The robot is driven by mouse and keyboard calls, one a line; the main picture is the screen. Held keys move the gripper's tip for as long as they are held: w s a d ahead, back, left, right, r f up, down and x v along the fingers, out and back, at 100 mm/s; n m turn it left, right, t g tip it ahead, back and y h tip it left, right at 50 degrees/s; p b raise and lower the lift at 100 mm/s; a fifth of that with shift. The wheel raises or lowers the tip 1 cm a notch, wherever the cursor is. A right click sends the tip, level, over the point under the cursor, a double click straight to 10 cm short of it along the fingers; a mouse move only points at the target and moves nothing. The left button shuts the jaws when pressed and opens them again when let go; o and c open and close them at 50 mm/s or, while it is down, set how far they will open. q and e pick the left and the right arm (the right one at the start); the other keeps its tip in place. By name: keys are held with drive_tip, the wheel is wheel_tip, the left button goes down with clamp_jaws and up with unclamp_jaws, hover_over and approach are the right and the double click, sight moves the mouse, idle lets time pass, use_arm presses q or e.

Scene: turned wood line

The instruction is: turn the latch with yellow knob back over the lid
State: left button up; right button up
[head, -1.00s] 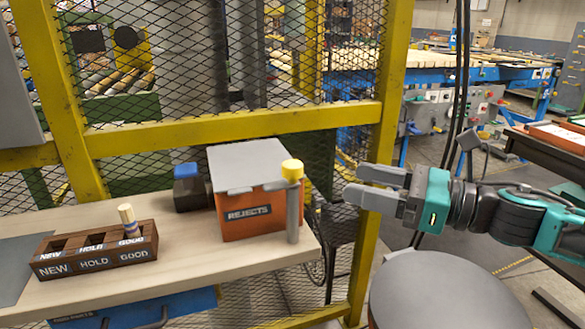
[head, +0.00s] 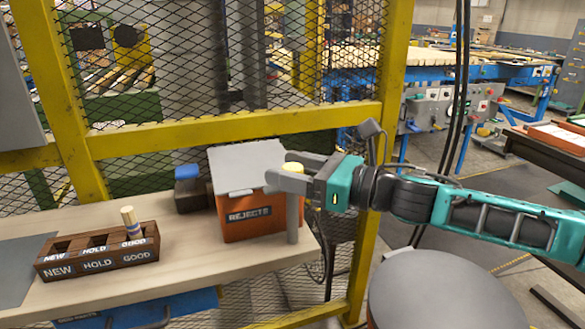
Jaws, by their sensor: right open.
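The orange REJECTS box (head: 262,228) stands on the bench with its flat grey lid (head: 240,165) lying shut on top. A grey upright post (head: 292,222) stands at the box's right front corner. The latch's yellow knob (head: 293,167) is at the top of this post, partly hidden by my gripper. My right gripper (head: 283,171) is open, with its fingers on either side of the knob and its tips reaching toward the lid's right edge. I cannot tell whether a finger touches the knob. The latch's arm is not clearly visible. My left gripper is out of view.
A dark wooden rack (head: 98,252) marked NEW, HOLD and GOOD holds a light peg at the bench's left. A dark block with a blue top (head: 187,172) sits left of the box. A yellow-framed mesh fence (head: 230,128) stands behind. A round grey top (head: 445,290) is at front right.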

drive_tip(key=c, duration=0.9)
drive_tip(key=shift+c, duration=0.2)
